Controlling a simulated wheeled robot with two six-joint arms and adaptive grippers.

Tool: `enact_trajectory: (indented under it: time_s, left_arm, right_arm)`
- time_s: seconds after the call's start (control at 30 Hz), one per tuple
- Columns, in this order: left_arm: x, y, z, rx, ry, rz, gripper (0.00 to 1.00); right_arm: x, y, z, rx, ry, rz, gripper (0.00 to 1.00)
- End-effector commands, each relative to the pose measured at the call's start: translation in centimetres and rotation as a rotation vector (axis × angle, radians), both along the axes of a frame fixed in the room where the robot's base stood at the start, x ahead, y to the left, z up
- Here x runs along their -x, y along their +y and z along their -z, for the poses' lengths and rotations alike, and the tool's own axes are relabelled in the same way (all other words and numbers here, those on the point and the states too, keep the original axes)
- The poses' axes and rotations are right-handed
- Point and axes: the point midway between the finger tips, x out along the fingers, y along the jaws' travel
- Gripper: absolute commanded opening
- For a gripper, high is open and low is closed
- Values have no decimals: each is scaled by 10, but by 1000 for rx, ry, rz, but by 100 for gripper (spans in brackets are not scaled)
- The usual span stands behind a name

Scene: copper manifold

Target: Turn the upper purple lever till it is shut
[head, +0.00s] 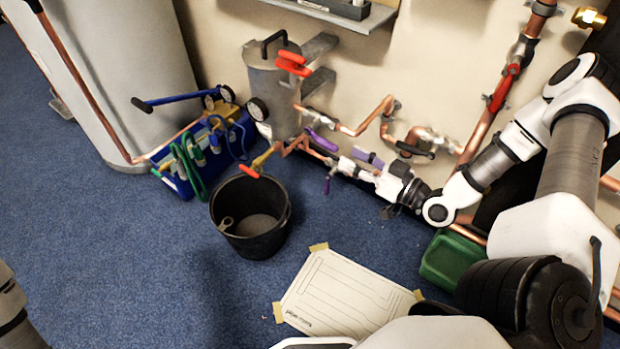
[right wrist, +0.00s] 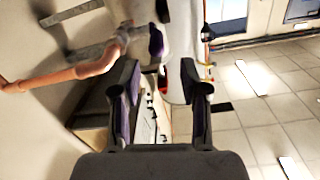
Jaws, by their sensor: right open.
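The upper purple lever (head: 322,142) sits on the copper pipework right of the grey cylinder, slanting down to the right. My left gripper is out of view.
A grey cylinder (head: 271,85) with gauge and red handle stands behind. Copper pipes (head: 362,127) run along the wall. A black bucket (head: 262,240), a blue crate (head: 181,186) with tools and a green box (head: 452,260) are on the carpet. A paper sheet (head: 345,295) lies in front.

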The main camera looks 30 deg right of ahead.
Motion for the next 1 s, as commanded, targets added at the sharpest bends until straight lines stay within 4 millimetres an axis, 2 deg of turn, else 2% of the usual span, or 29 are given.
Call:
enact_trajectory:
  time_s: [0.03,0.17,0.5,0.63,0.87,1.0]
  left_arm:
    - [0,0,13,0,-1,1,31]
    - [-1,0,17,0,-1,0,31]
    - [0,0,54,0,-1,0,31]
    - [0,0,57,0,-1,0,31]
    - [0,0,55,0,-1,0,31]
    - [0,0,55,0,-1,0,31]
  right_arm:
    - [-1,-3,11,-5,-8,10,44]
    - [-8,1,9,-3,-11,4,44]
    - [-63,22,10,0,-9,2,44]
    - [-74,26,7,-2,-9,5,44]
    - [-75,25,5,-4,-8,7,44]
    - [-75,26,6,-4,-7,7,0]
